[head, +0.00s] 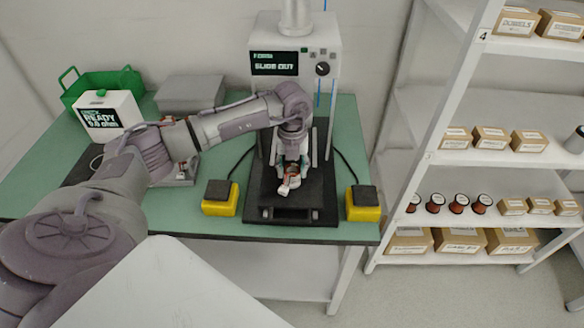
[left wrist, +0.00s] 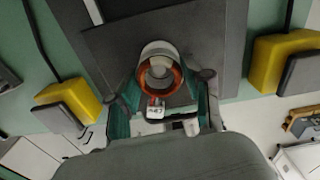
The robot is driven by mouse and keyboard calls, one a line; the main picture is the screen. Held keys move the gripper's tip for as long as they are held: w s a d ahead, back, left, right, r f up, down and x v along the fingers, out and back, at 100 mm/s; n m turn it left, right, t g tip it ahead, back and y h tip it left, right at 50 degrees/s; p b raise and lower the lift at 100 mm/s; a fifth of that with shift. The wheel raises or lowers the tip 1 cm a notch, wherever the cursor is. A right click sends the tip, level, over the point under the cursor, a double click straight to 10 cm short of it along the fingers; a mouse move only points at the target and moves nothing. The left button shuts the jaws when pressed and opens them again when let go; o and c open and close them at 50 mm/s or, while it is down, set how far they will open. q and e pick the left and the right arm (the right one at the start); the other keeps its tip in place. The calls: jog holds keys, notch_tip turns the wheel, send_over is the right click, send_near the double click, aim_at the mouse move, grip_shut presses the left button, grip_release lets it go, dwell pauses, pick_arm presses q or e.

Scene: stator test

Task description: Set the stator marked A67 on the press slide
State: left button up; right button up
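The stator (head: 293,172), a pale ring with copper windings, is at the press slide (head: 265,197), the dark plate in front of the press. In the left wrist view the stator (left wrist: 160,72) shows its open bore and a white tag (left wrist: 155,113) ending in 67; the first character is unclear. My left gripper (head: 292,160) points down over the slide. Its green-padded fingers (left wrist: 162,100) stand on either side of the stator and look spread, with narrow gaps. Whether the stator rests fully on the slide is hard to see. My right gripper is out of view.
The press (head: 295,45) displays SLIDE OUT. Yellow-and-black button boxes stand left (head: 220,198) and right (head: 363,203) of the slide. A tester (head: 108,113) reading READY, a green crate (head: 125,80) and a grey box (head: 190,93) stand at the left. A stocked shelf (head: 480,160) is at the right.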

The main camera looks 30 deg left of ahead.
pick_arm(q)
jog(key=o, duration=0.5)
jog(key=shift+c, duration=0.2)
notch_tip(320, 180, up, 12)
dwell(0.9)
